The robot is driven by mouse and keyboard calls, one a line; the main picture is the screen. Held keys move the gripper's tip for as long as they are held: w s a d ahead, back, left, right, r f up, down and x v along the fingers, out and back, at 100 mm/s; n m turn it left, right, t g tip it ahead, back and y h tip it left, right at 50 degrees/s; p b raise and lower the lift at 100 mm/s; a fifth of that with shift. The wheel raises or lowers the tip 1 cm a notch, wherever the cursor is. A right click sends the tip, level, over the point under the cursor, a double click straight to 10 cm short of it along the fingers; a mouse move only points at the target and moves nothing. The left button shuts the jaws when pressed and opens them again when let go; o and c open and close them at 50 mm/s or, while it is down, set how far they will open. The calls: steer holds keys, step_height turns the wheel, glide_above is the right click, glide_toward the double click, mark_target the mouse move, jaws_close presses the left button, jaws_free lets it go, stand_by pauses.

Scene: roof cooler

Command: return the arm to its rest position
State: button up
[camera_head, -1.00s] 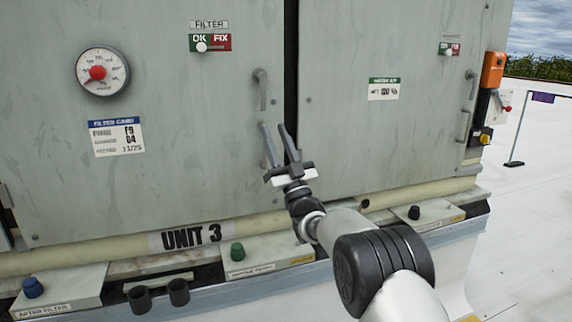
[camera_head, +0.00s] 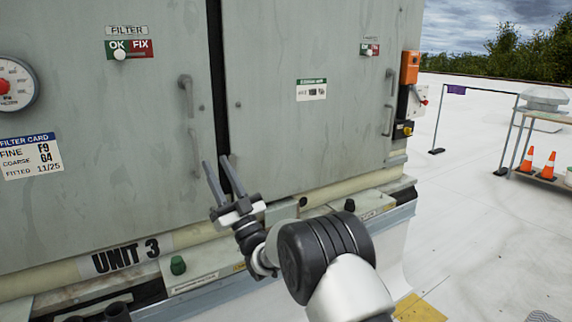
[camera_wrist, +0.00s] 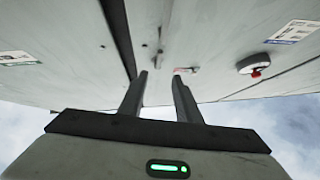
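My gripper (camera_head: 218,180) is open and empty, with its two dark fingers apart and pointing up in front of the grey cabinet. In the head view it overlaps the lower end of the dark gap between the two cabinet doors. In the wrist view my gripper (camera_wrist: 158,82) also shows nothing between its fingers. My arm is bent and reaches up from the bottom of the head view. I cannot tell the exact distance from the fingers to the doors.
The left door (camera_head: 100,160) and right door (camera_head: 300,130) carry vertical handles. An orange box (camera_head: 410,67) sits on the right side. White roof lies open at right, with a rack of cones (camera_head: 548,166) beyond.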

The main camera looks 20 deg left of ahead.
steer(key=w+d+r+m+t+h, duration=0.2)
steer(key=w+d+r+m+h, duration=0.1)
steer(key=w+d+r+h, duration=0.4)
steer(key=w+d+r+m+t+h, duration=0.2)
steer(key=w+d+h, duration=0.15)
steer(key=d, duration=0.55)
steer(key=s+d+m+g+h, duration=0.1)
steer(key=s+d+m+h, duration=0.2)
steer(key=d, duration=0.5)
steer(key=s+d+g+h, duration=0.2)
steer(key=d+h, duration=0.3)
steer(key=d, duration=0.3)
steer(key=s+d+f+m+g+h, duration=0.1)
steer(key=s+d+f+g+h, duration=0.15)
steer(key=s+d, duration=0.45)
steer(key=s+d+f+m+g+h, duration=0.1)
steer(key=s+d+f, duration=0.2)
steer(key=s+d, duration=0.3)
steer(key=s+d+f+m+g+h, duration=0.1)
steer(key=s+d+f+g, duration=0.3)
steer(key=s, duration=0.8)
steer(key=s+d+f+m+g, duration=0.15)
steer(key=s+d+f, duration=0.35)
steer(key=s, duration=0.6)
step_height(320, 180, up, 25)
steer(key=p, duration=2.6)
steer(key=shift+w+a+f+n, duration=0.15)
steer(key=shift+w+a+n, duration=0.1)
steer(key=shift+a+n, duration=0.15)
steer(key=shift+a, duration=0.15)
